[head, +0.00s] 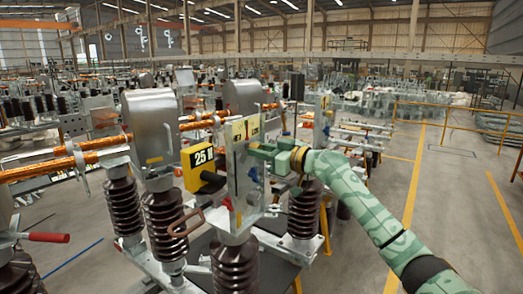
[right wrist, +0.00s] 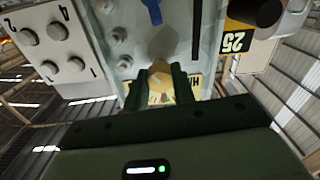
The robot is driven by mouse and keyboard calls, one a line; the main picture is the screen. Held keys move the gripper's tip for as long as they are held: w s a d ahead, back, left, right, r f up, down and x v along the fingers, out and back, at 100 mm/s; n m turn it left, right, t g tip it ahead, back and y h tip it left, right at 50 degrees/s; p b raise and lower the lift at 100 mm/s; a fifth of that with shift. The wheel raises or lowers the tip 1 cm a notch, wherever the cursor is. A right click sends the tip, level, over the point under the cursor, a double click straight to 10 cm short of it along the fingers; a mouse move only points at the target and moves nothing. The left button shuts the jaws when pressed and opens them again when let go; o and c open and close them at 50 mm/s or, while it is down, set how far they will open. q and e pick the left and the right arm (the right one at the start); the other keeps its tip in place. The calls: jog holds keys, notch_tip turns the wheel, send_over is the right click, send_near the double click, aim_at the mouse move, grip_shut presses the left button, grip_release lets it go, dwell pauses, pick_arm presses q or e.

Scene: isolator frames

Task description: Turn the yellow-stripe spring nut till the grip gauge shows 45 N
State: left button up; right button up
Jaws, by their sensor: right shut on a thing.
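The grip gauge (head: 200,158) is a yellow box that reads 25 N in the head view. Part of it, with the 25, shows at the upper right of the right wrist view (right wrist: 235,42). It sits beside an upright grey plate (head: 243,185) on top of a brown ribbed insulator. My right gripper (head: 268,158) reaches this plate from the right. In the right wrist view its two dark fingers (right wrist: 162,84) are shut on a small yellowish nut (right wrist: 160,68), taken to be the spring nut. The fingers partly hide the nut and its stripe. My left gripper is not in view.
Brown ribbed insulators (head: 165,225) stand close around the plate. Copper-coloured bars (head: 100,143) run in from the left. A red-handled lever (head: 45,237) is at the lower left. A pale block with several round studs (right wrist: 60,45) is near the fingers. Open floor lies to the right.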

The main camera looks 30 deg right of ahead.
jog(key=m, duration=0.3)
jog(key=m+p, duration=0.1)
jog(key=m, duration=0.6)
jog(key=shift+r+m, duration=0.25)
jog(key=shift+m, duration=0.05)
dwell(0.5)
jog(key=o, duration=1)
jog(key=shift+f, duration=0.1)
